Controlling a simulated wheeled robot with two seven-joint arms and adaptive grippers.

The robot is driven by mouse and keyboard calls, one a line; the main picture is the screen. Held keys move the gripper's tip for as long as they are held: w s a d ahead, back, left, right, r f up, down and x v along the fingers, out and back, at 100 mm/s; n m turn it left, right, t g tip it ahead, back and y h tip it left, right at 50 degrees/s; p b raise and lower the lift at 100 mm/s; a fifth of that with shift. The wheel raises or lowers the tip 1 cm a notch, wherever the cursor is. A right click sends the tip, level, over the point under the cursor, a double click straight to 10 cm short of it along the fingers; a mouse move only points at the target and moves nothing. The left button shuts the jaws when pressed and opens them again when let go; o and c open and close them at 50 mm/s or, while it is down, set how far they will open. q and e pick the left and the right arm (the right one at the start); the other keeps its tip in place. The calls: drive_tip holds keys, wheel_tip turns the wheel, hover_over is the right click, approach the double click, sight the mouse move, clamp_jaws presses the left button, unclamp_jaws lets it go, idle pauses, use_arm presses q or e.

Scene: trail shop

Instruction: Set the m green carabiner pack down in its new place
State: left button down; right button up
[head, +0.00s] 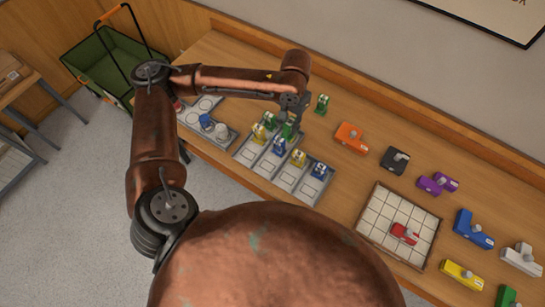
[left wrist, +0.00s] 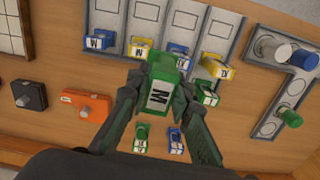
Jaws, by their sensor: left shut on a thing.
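My left gripper (head: 291,108) is shut on a green carabiner pack marked M, which shows in the left wrist view (left wrist: 160,88) and below the fingers in the head view (head: 288,131). The pack is over the back edge of a grey laned tray (head: 245,157); I cannot tell whether it touches anything. The tray bears a blue pack (head: 319,170), a yellow pack (head: 298,158), another blue pack (head: 279,146) and another yellow pack (head: 258,134). A second green pack (head: 271,120) sits behind the yellow one. My right gripper is not in view.
A green pack (left wrist: 142,138) and a blue pack (left wrist: 175,140) stand behind the tray. A grey L-shaped tray (head: 215,133) with cylinders is at the left. Orange (head: 350,137) and black (head: 394,160) items and a gridded tray (head: 371,234) lie to the right.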

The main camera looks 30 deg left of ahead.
use_arm(q)
drive_tip(key=s+f+m+p, duration=0.4)
drive_tip(key=s+m, duration=0.5)
drive_tip(key=s, duration=0.1)
drive_tip(key=s+f+m+p, duration=0.4)
drive_tip(key=s+m, duration=0.4)
drive_tip(key=s, duration=0.1)
drive_tip(key=w+a+f, duration=0.2)
drive_tip(key=w+f, duration=0.1)
drive_tip(key=w, duration=0.1)
drive_tip(key=w+a+f, duration=0.1)
drive_tip(key=w+f, duration=0.2)
drive_tip(key=w, duration=0.1)
drive_tip(key=w+a+f, duration=0.2)
drive_tip(key=w+f, duration=0.1)
drive_tip(key=w, duration=0.1)
drive_tip(key=shift+w+a+f, duration=0.1)
drive_tip(key=shift+w+a, duration=0.15)
drive_tip(key=shift+a, duration=0.05)
wheel_tip(320, 180, down, 4)
drive_tip(key=shift+w+a+r, duration=0.1)
drive_tip(key=shift+w+r, duration=0.05)
drive_tip(key=shift+r, duration=0.1)
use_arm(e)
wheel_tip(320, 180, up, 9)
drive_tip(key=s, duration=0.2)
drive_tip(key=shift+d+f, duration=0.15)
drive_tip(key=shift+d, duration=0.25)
